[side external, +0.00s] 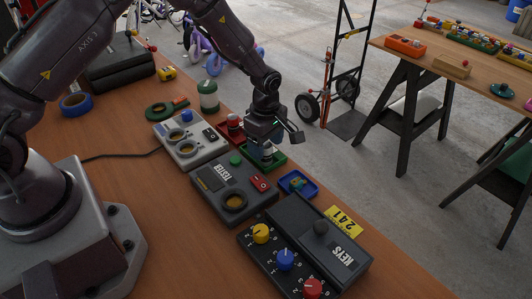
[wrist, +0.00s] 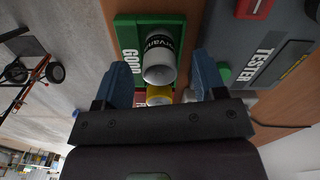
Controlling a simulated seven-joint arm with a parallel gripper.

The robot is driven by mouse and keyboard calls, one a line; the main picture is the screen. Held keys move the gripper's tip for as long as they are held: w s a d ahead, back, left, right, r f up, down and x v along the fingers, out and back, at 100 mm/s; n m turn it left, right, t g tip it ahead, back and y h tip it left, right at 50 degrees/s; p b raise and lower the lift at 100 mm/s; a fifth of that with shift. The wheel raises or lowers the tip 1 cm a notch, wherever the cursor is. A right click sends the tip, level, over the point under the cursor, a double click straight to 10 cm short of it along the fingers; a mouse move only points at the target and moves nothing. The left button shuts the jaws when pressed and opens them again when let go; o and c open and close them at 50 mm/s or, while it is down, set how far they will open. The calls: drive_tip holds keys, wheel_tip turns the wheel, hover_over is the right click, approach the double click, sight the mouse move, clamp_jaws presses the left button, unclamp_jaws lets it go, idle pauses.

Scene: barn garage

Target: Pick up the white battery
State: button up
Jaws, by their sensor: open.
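In the wrist view, a white cylinder with a black lettered band, apparently the white battery (wrist: 160,58), is in the green tray (wrist: 128,28) marked GOOD. My gripper (wrist: 163,68) is open, its two blue fingers on either side of the battery's near end, with a gap showing at each side. In the side external view, my gripper (side external: 265,151) points down over the green tray (side external: 277,165). The battery is mostly hidden behind the fingers there. I cannot tell whether the fingers touch it.
The TESTER box (side external: 213,180) stands beside the green tray. A blue tray (side external: 299,190), the KEYS box (side external: 350,259) and a light grey box (side external: 181,151) are close around. The table edge is near.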

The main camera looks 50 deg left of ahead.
drive_tip(key=shift+f, duration=1.25)
drive_tip(key=c, duration=1.1)
drive_tip(key=shift+o, duration=0.2)
drive_tip(key=shift+r, duration=0.15)
